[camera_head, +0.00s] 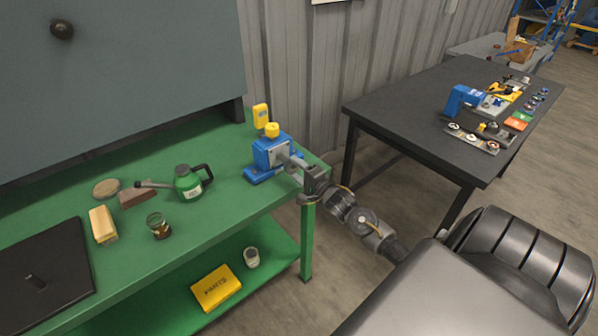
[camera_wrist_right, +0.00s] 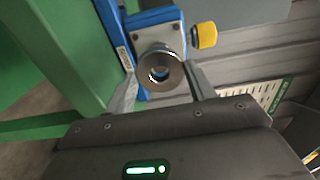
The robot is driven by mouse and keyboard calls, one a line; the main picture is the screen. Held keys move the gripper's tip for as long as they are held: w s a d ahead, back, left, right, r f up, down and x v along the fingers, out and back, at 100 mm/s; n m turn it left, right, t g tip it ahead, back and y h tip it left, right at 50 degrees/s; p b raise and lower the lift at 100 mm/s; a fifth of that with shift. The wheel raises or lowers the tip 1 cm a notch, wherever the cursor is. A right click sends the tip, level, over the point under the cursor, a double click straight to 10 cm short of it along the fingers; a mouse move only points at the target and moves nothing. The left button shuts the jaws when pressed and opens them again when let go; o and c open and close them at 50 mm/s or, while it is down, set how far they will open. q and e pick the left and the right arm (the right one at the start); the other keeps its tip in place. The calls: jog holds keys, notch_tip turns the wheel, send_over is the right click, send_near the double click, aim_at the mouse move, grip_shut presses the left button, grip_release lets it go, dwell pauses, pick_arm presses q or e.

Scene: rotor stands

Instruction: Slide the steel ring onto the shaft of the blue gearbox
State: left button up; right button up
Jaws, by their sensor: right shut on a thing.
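The blue gearbox (camera_head: 268,157) stands upright at the right end of the green workbench, with a yellow cap on top. In the right wrist view its grey front plate and blue body (camera_wrist_right: 154,18) are straight ahead. My right gripper (camera_head: 293,165) reaches in from the right, close to the plate. It is shut on the steel ring (camera_wrist_right: 160,70), whose open face shows between the two fingers. A round end shows inside the ring's hole. I cannot tell whether the ring is around the shaft or just in front of it. The ring is hard to make out in the head view. My left gripper is not in view.
A yellow box (camera_head: 216,288) lies on the lower shelf. A dark table (camera_head: 400,105) with parts stands at right.

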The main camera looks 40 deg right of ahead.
aim_at(287, 160)
jog(key=shift+w, duration=0.5)
dwell(0.4)
jog(key=shift+w+b, duration=0.35)
jog(key=shift+w, duration=0.75)
jog(key=shift+w, duration=0.25)
jog(key=shift+w, duration=0.75)
jog(key=shift+w, duration=0.15)
jog(key=o, duration=1.5)
jog(key=shift+c, duration=0.2)
